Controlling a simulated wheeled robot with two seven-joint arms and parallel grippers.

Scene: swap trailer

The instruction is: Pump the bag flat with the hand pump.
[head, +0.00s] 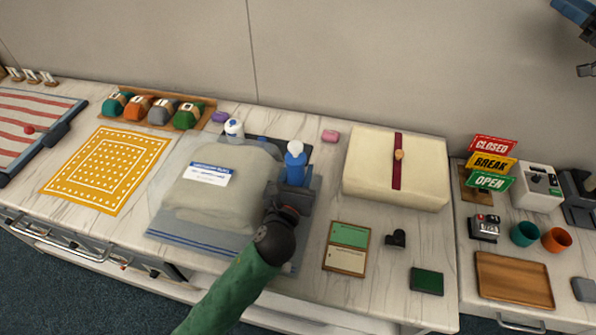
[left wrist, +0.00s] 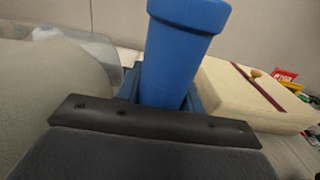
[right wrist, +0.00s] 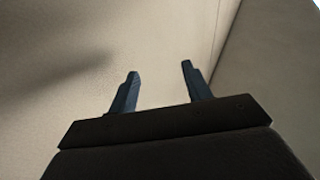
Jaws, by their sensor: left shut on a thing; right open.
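The bag (head: 245,200) is a puffy grey-beige pillow shape with a white and blue label (head: 207,174), lying on a blue-grey mat at the left of centre. Its edge also shows at the left of the left wrist view (left wrist: 50,90). The hand pump (head: 296,166) is blue with a pale top and stands upright at the bag's right side. My left gripper (head: 292,190) is shut on the pump, which shows between the fingers in the left wrist view (left wrist: 180,60). My right gripper (right wrist: 158,85) is open and empty, raised against the wall at the upper right.
A cream box with a dark red strap (head: 422,178) stands right of the pump. A green and cream board (head: 347,247), a small black object (head: 396,238) and a dark green block (head: 427,281) lie in front. A white bottle (head: 234,129) stands behind the bag. A yellow patterned cloth (head: 88,189) lies left.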

